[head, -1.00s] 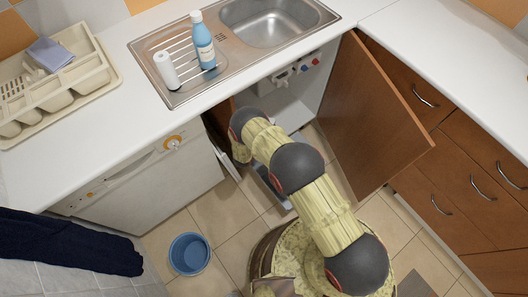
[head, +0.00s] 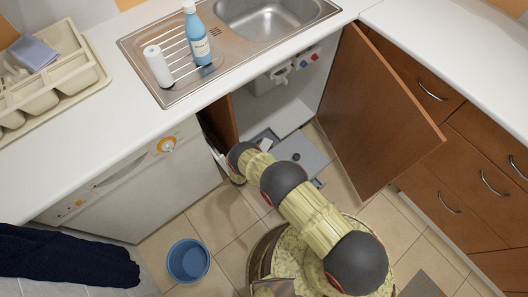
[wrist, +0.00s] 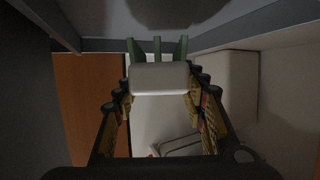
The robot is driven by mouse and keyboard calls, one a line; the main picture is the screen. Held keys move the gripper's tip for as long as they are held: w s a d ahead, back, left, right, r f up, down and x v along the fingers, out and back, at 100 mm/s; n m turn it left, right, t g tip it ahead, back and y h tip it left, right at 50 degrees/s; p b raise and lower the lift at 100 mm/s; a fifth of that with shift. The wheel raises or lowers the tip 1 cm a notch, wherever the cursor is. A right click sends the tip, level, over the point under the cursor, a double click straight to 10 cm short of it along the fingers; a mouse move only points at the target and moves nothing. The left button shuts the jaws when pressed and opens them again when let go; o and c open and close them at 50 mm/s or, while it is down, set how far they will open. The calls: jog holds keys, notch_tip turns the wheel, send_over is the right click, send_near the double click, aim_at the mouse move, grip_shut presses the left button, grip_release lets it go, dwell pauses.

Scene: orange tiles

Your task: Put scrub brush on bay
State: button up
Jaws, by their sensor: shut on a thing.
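In the wrist view, my gripper (wrist: 160,94) is closed around a pale block with several green prongs at its far side, which looks like the scrub brush (wrist: 158,78). The block sits between the two fingers. In the head view my arm reaches down to the left edge of the open sink cabinet, and the gripper and brush are hidden there. A flat grey piece (head: 303,154) with a dark round spot lies on the cabinet floor. I cannot tell which surface is the bay.
The cabinet door (head: 378,115) stands open on the right. A blue bucket (head: 188,260) is on the floor. A bottle (head: 197,40) and paper roll (head: 158,67) stand by the sink (head: 270,18). The dishwasher (head: 135,185) is left of the opening.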

jog(key=shift+f+b, duration=0.75)
jog(key=shift+f, duration=1)
jog(key=shift+f, duration=0.15)
jog(key=o, duration=1.2)
jog(key=shift+r, duration=0.25)
jog(key=p+v, duration=0.3)
jog(key=v, duration=0.9)
jog(key=shift+f+p, duration=0.15)
jog(key=shift+p, duration=0.15)
